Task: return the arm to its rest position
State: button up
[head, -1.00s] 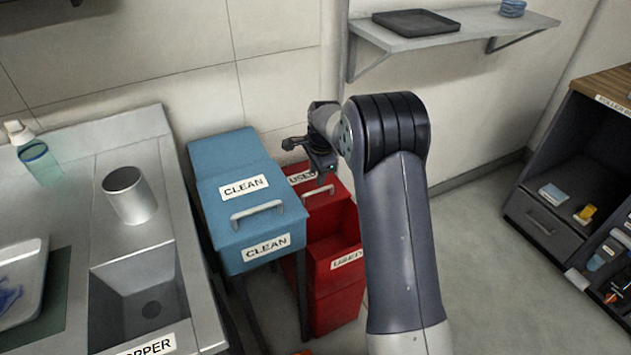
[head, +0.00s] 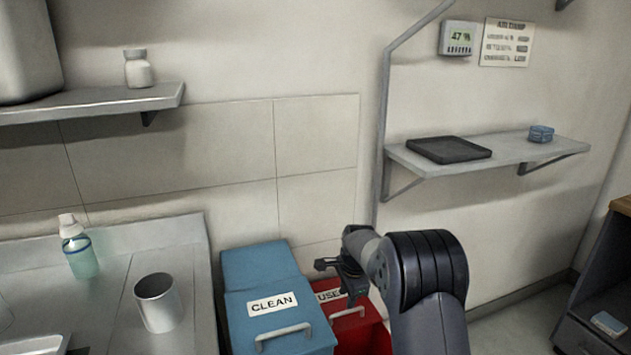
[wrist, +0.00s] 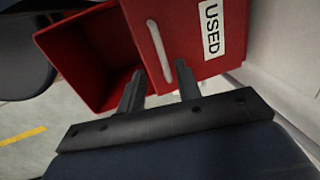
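My gripper (wrist: 160,85) shows in the wrist view with its two dark fingers apart and nothing between them. Beyond the fingers is the red USED bin (wrist: 85,55), with an open compartment on the left and a white label on the right. In the head view my arm rises at the lower right, and my gripper (head: 350,288) hangs at its far end in front of the red USED bin (head: 368,338). The fingertips are too small to read there. The arm hides part of the bin.
The blue CLEAN bin (head: 262,270) stands just left of the gripper. A steel counter (head: 105,300) holds a metal cup (head: 158,302) and a bottle (head: 78,248). A wall shelf (head: 520,148) with a black tray (head: 448,149) is above right. Open floor lies at lower right.

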aim_at(344, 313)
jog(key=f, duration=0.4)
jog(key=w+f, duration=0.1)
jog(key=f, duration=0.1)
jog(key=shift+w+a+f+b, duration=0.1)
jog(key=shift+a+f+b, duration=0.1)
jog(key=shift+a+b, duration=0.1)
jog(key=shift+d+f, duration=0.1)
jog(key=shift+f, duration=0.15)
jog(key=shift+s+d+r, duration=0.1)
jog(key=shift+s+d, duration=0.05)
jog(key=shift+s, duration=0.3)
